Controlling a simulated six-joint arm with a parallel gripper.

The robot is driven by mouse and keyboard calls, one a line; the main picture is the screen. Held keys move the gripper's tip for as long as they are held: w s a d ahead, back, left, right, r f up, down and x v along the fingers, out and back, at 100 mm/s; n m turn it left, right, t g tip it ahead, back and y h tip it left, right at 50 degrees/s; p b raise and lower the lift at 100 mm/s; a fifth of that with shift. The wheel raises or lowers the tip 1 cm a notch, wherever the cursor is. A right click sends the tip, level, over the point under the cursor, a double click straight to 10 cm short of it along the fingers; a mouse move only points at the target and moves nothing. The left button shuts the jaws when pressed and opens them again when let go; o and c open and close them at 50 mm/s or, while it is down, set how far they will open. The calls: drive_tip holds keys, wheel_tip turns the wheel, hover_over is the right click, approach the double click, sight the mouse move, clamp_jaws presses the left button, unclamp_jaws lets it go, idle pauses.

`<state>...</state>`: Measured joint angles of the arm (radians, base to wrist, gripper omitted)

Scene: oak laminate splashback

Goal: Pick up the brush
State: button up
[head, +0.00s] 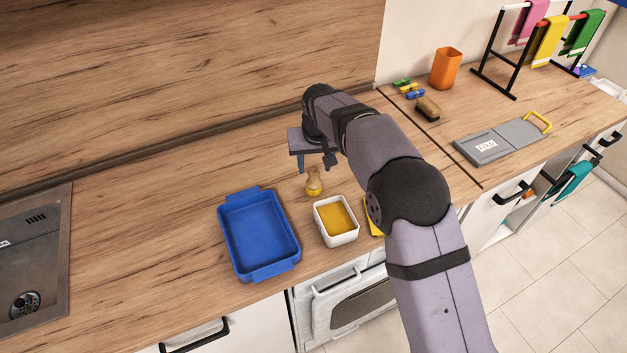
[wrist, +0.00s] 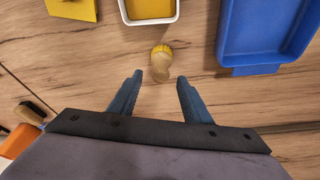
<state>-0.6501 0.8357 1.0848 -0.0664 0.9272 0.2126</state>
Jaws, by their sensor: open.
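A small brush (head: 314,183) with a pale wooden handle and yellow bristles is on the wooden worktop, between the blue tray and my arm in the head view. It also shows in the wrist view (wrist: 160,64), its bristle end away from me and its handle toward my fingers. My gripper (head: 314,162) is open with nothing between its blue fingers. In the wrist view the brush is just beyond the fingertips (wrist: 160,79), lined up with the gap. A second, block-shaped brush (head: 428,107) with dark bristles lies farther right.
A blue tray (head: 227,238) and a white tub (head: 341,238) with yellow contents stand near the front edge. A yellow cloth or sponge (wrist: 72,10) lies beside the tub. An orange cup (head: 446,69) is at the back right. Bare worktop lies left of the tray.

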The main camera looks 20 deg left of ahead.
sight(314, 170)
drive_tip(key=shift+p+x, duration=1.6)
drive_tip(key=shift+x, duration=1)
drive_tip(key=shift+r, duration=0.1)
clamp_jaws()
